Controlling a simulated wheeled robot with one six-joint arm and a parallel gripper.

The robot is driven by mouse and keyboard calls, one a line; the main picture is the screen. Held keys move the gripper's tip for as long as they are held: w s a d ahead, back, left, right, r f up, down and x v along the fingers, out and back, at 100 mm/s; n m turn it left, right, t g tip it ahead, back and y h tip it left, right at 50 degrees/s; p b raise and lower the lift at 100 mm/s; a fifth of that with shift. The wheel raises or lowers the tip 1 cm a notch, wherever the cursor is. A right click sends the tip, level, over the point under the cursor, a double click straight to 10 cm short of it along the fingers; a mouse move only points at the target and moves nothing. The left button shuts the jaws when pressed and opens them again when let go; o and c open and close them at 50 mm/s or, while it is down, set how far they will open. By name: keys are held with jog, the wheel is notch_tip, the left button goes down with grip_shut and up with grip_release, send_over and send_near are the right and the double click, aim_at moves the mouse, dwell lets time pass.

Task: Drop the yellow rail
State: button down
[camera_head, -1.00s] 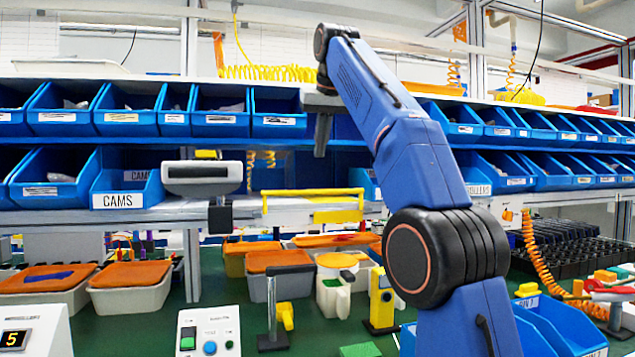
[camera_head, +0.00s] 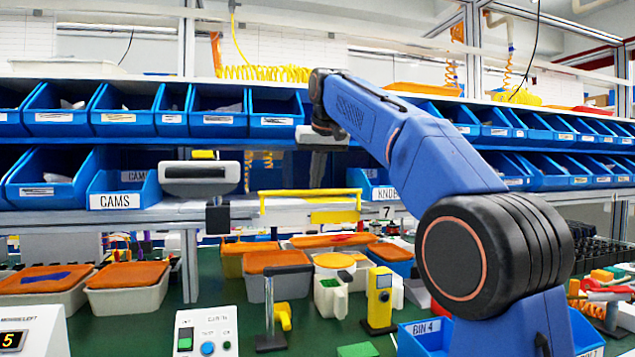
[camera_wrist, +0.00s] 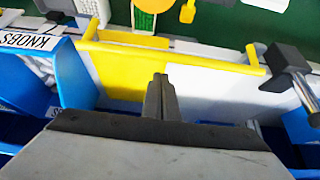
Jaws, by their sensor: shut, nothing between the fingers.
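The yellow rail (camera_head: 285,192) is a thin bar with a short upright at each end, along the front of the lower shelf in the head view. A flat yellow plate (camera_head: 335,217) hangs just below its right part. My gripper (camera_head: 317,184) is shut and empty, pointing down just above the rail. In the wrist view the rail (camera_wrist: 205,61) runs across the picture beyond the shut fingertips (camera_wrist: 158,80), and the yellow plate (camera_wrist: 118,75) lies left of them. I cannot tell whether the fingertips touch the rail.
Blue bins (camera_head: 120,188) fill both shelves around the arm. A grey-white scanner-like box (camera_head: 200,172) stands left of the rail. Below are orange-lidded tubs (camera_head: 128,275), a black-topped stand (camera_head: 270,300) and a yellow device (camera_head: 380,295) on the green table.

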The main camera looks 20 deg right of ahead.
jog(key=shift+s+f, duration=0.3)
jog(key=shift+s, duration=0.55)
